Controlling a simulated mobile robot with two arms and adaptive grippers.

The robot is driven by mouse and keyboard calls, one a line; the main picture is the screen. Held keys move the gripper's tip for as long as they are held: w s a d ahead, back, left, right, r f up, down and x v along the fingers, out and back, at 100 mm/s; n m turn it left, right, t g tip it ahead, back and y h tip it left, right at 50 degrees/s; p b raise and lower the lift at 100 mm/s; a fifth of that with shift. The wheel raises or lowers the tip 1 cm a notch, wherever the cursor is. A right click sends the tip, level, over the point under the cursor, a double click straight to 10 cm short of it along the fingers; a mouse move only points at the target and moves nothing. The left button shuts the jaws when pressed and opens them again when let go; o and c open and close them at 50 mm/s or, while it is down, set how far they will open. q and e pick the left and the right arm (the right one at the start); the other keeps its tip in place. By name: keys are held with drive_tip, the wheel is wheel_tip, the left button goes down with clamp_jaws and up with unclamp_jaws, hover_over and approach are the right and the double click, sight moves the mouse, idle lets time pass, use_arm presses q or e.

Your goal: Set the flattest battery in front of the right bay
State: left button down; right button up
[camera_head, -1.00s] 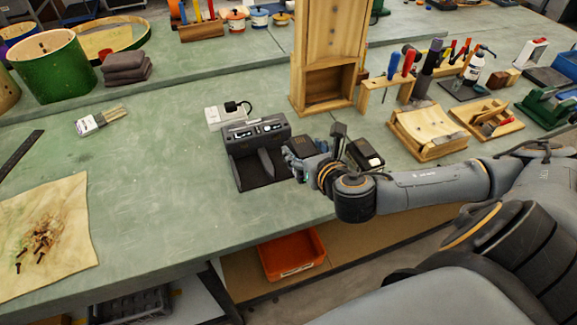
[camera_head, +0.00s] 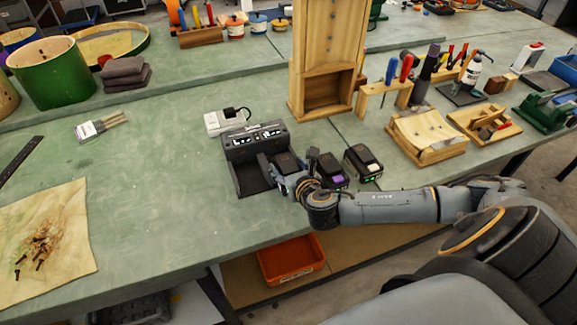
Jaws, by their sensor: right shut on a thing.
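The dark two-bay charger (camera_head: 253,139) stands on the green bench, with lit displays on its top face and a black base reaching forward. My right gripper (camera_head: 284,176) is at the right part of this base and shut on a dark battery (camera_head: 287,162), in front of the right bay; the fingers partly hide it, and I cannot tell whether it touches the base. A battery with a purple mark (camera_head: 333,176) stands just right of the gripper. A battery with a cream mark (camera_head: 364,161) and a small green light stands farther right. My left gripper is not in view.
A white box with a black cable (camera_head: 224,121) sits behind the charger. A wooden cabinet (camera_head: 325,92) stands behind, and a wooden cradle (camera_head: 428,138) lies to the right. The bench left of the charger is clear as far as the brush (camera_head: 98,125).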

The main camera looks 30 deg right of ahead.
drive_tip(key=shift+f, duration=0.1)
drive_tip(key=o, duration=1.5)
drive_tip(key=shift+o, duration=0.2)
drive_tip(key=v, duration=1.2)
drive_tip(key=shift+b, duration=0.4)
drive_tip(key=shift+s+a, duration=0.1)
